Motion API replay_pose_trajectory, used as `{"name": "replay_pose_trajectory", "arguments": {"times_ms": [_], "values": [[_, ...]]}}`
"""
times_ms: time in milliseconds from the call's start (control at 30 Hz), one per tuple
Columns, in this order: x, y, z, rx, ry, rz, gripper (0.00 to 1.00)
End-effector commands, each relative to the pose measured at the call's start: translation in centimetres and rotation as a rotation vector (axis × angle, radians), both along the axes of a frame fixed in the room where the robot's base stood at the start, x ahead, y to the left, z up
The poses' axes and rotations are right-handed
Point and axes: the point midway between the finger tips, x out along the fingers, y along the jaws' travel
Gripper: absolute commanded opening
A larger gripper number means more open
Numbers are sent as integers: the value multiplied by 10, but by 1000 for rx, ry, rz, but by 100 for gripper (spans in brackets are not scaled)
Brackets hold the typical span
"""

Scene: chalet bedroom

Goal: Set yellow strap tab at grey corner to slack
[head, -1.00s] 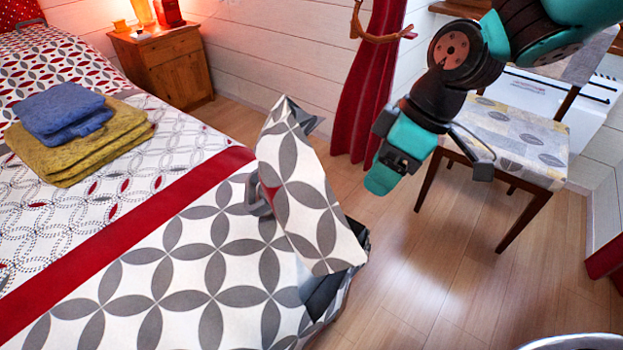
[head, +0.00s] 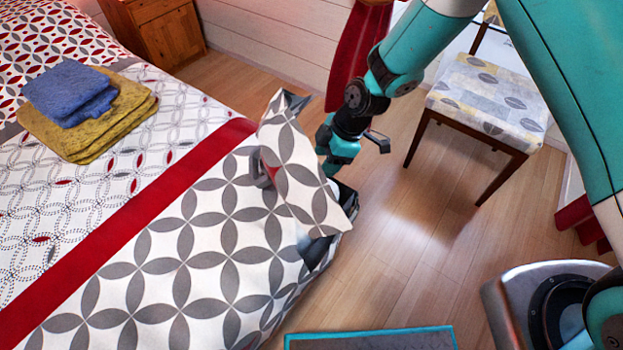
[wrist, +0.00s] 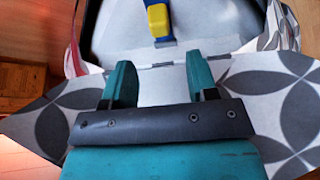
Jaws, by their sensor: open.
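The yellow strap tab (wrist: 158,20) shows at the top of the wrist view, with a dark blue piece around its upper part and a grey-blue end below. It lies against a pale grey surface (wrist: 120,25) at the bed corner. My gripper (wrist: 159,75) is open and empty, its two teal fingers spread below the tab and apart from it. In the head view my gripper (head: 330,148) is beside the raised patterned cover flap (head: 297,175) at the bed corner. A grey corner part (head: 318,250) shows under the flap; the tab is hidden there.
The patterned bed (head: 150,260) fills the left, with folded yellow (head: 75,140) and blue (head: 70,92) towels. A chair (head: 490,105) stands behind my arm at right. A wooden nightstand (head: 155,28) is at the back. Bare floor (head: 400,250) lies right of the bed.

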Motion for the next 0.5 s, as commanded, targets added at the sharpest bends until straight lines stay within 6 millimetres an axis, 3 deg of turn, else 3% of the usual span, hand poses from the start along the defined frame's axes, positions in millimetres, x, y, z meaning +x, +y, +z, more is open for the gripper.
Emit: {"name": "replay_pose_trajectory", "arguments": {"times_ms": [200, 500], "values": [[-3, 19, -47, 0, 2, 1, 53], [-4, 32, -77, 1, 1, -1, 53]]}}
